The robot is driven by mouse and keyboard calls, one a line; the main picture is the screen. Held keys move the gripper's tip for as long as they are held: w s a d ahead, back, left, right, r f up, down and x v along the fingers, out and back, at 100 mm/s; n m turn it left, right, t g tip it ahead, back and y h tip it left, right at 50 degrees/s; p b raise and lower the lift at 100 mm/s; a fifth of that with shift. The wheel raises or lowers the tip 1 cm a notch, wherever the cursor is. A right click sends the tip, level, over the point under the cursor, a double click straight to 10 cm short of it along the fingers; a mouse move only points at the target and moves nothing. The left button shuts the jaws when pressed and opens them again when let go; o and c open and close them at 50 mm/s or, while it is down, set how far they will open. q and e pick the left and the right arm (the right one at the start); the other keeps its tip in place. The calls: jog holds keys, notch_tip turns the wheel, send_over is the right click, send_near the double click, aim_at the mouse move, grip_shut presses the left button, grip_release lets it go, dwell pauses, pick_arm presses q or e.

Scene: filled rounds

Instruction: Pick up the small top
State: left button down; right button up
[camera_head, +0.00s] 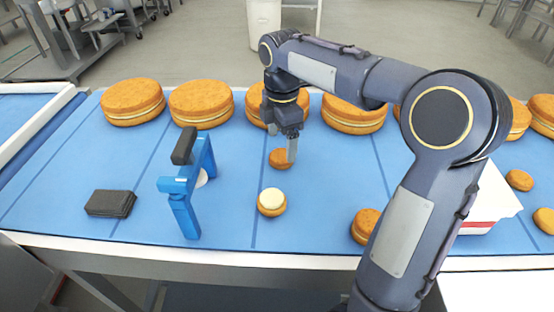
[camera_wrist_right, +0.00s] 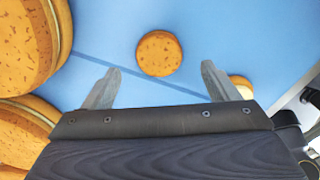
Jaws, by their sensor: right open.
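The small top (camera_head: 280,158) is a small brown round lying flat on the blue belt. It also shows in the right wrist view (camera_wrist_right: 159,54), beyond and between the two grey fingertips. My right gripper (camera_head: 291,152) is open and empty, pointing down just above and beside the small top, apart from it. A small round with pale filling showing on top (camera_head: 272,203) sits nearer the front; in the wrist view it is partly hidden by the right finger. My left gripper is not in view.
Several large filled rounds (camera_head: 201,104) stand in a row at the back. A blue stand with a black head (camera_head: 181,186) and a dark block (camera_head: 110,204) are at left. A small round (camera_head: 364,226) and a white-red box (camera_head: 476,228) are partly behind my right arm.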

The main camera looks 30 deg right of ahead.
aim_at(281, 155)
notch_tip(281, 155, down, 4)
jog(key=shift+f+b, duration=0.25)
jog(key=shift+b, duration=0.05)
jog(key=shift+c, duration=0.4)
jog(key=c, duration=0.7)
jog(key=shift+r, duration=0.1)
